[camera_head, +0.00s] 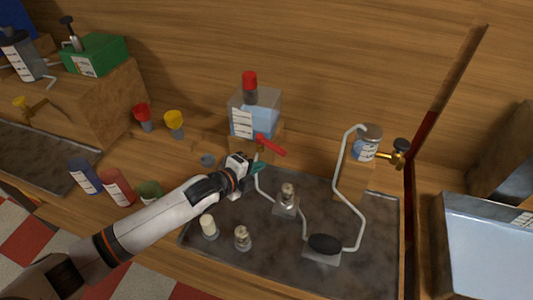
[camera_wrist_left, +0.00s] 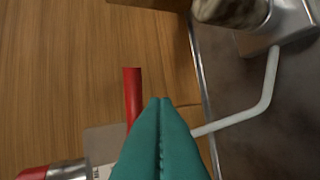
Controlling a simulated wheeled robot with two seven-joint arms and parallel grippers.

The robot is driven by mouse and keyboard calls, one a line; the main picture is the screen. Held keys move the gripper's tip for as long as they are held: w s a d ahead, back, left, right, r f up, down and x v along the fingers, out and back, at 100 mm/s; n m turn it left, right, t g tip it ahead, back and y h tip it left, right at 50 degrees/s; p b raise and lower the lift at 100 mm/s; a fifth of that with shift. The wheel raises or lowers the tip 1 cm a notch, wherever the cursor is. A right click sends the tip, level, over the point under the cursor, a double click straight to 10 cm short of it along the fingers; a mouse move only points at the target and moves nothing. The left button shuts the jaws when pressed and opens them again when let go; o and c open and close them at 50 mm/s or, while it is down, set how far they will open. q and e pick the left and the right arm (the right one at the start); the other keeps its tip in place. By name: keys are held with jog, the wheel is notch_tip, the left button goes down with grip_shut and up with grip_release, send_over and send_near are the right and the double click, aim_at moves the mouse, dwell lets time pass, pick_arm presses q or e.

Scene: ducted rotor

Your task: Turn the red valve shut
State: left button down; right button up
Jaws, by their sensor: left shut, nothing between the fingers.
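The red valve handle (camera_head: 270,145) is a short red bar at the front of a clear tank of blue liquid (camera_head: 262,122). It slants down to the right in the head view. In the left wrist view the red handle (camera_wrist_left: 132,92) stands just left of my fingertips. My left gripper (camera_head: 259,167) has teal fingers that are shut and empty, just below the handle in the head view. Its fingertips (camera_wrist_left: 160,103) are together in the wrist view. I cannot tell whether they touch the handle. The valve body is mostly hidden. My right gripper is not in view.
A white tube (camera_head: 262,188) runs from the valve to fittings on the dark tray (camera_head: 270,245). A looping tube (camera_head: 340,185) and brass valve (camera_head: 398,155) stand right. A red-capped stopper (camera_head: 250,82) tops the tank.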

aim_at(272, 146)
pick_arm(q)
jog(key=w+d, duration=0.1)
jog(key=w+d+p, duration=0.1)
jog(key=w, duration=0.1)
jog(key=shift+d+r, duration=0.35)
